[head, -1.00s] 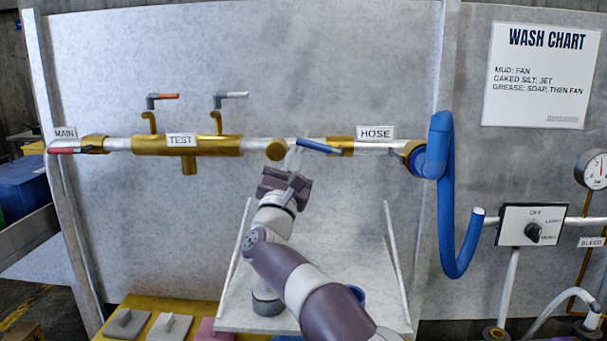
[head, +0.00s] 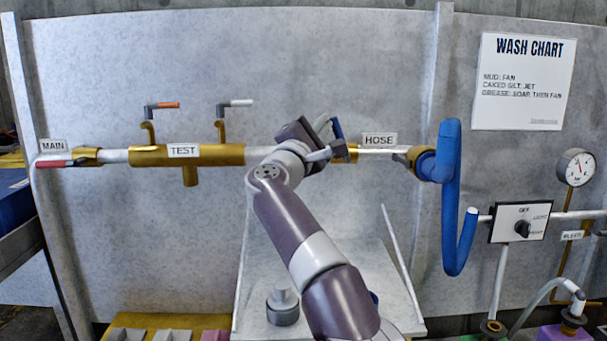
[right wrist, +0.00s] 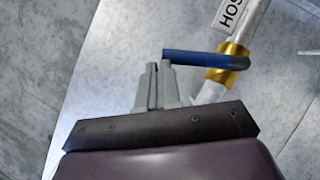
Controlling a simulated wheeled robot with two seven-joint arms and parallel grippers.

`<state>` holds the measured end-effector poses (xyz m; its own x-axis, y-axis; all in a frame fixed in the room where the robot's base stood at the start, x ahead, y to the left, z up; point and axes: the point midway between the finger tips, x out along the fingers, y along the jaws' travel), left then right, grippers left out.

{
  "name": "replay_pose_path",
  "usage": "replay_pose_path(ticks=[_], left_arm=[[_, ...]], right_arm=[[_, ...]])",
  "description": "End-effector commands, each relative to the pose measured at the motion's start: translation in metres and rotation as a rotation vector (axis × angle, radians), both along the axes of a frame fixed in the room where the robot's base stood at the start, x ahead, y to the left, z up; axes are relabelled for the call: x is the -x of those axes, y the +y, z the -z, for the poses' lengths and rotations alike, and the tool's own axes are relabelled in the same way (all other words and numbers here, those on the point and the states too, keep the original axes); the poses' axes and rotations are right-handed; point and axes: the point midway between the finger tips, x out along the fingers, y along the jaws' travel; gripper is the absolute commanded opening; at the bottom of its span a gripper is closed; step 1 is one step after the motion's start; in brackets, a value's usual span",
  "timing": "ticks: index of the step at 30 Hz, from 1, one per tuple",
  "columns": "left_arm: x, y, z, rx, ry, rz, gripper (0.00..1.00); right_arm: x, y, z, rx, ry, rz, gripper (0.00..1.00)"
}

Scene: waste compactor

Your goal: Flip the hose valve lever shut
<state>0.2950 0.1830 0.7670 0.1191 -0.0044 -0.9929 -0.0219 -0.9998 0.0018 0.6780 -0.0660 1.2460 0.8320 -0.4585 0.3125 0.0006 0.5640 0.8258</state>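The hose valve lever is a blue handle (head: 337,128) on the brass hose valve (head: 350,152), left of the HOSE label (head: 379,139). It now points up and away from the pipe, at a steep angle across it. In the right wrist view the lever (right wrist: 205,59) reaches left from the brass valve body (right wrist: 231,64). My right gripper (head: 328,128) is at the lever, partly covering it and the pipe in the head view. In the right wrist view its fingers (right wrist: 160,68) are together, with tips by the lever's free end; contact is unclear. My left gripper is out of view.
The brass TEST manifold (head: 188,155) with two small levers above it and the red main lever (head: 54,163) lie left on the same pipe. A blue hose (head: 449,200) hangs at the right, beside a switch box (head: 520,222) and gauge (head: 576,167).

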Motion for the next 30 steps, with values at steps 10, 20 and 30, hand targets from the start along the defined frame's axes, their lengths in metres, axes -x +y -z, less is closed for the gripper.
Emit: replay_pose_path(ticks=[10,20,30], left_arm=[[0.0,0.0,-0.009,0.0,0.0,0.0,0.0],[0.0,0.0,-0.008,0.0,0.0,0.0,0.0],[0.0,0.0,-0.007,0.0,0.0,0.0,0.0]], right_arm=[[0.0,-0.017,-0.013,-0.109,-0.003,0.001,0.0],[0.0,-0.029,-0.017,-0.109,-0.003,0.0,0.0],[0.001,-0.032,-0.019,-0.109,-0.004,0.001,0.0]])
